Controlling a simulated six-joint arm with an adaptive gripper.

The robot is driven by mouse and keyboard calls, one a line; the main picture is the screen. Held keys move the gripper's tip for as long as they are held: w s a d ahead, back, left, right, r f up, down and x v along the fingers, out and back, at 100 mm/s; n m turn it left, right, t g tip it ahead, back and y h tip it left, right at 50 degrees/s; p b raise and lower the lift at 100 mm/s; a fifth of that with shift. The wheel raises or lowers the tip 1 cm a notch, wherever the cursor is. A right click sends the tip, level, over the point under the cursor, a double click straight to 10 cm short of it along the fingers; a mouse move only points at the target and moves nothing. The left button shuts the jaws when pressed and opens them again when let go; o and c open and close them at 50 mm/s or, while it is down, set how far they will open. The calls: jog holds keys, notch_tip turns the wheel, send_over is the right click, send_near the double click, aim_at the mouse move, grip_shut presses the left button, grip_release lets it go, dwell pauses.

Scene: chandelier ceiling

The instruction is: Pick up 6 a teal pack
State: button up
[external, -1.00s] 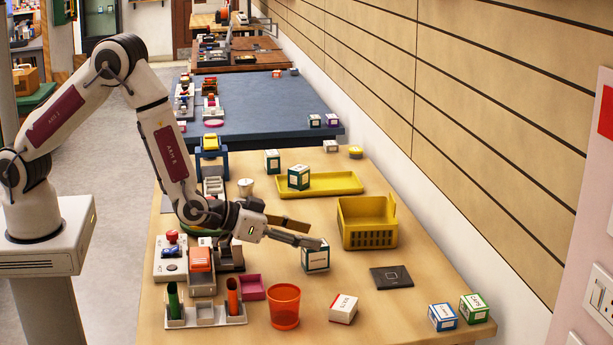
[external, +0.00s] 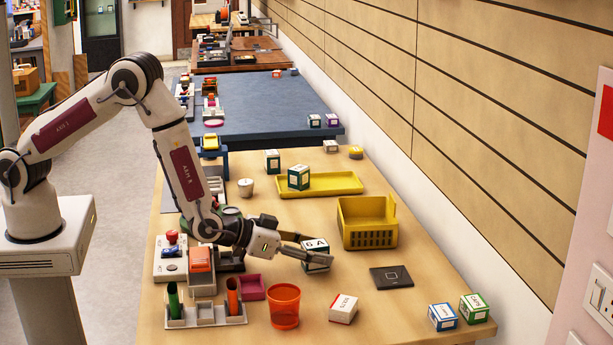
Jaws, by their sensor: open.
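A white and teal pack (external: 317,245) with dark marks on its top, looking like "6A", stands on the wooden table (external: 385,312). My gripper (external: 304,247) is open and tilted down at this pack. One finger crosses in front of the pack and hides part of its side. The other finger is at its far left edge. I cannot tell whether the fingers touch it. Two similar white and teal packs stand farther back, one (external: 299,177) at the yellow tray and one (external: 272,161) behind it.
A yellow basket (external: 368,238) and yellow tray (external: 335,184) lie beyond the pack. A dark flat pad (external: 391,277) is to its right. An orange cup (external: 284,306) and white-red box (external: 343,309) stand in front. Blue (external: 442,317) and green (external: 474,307) boxes are front right.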

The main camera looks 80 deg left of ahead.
aim_at(315, 243)
jog(key=shift+c, duration=0.4)
jog(key=c, duration=1.1)
jog(key=shift+r, duration=0.1)
jog(key=shift+r, duration=4.9)
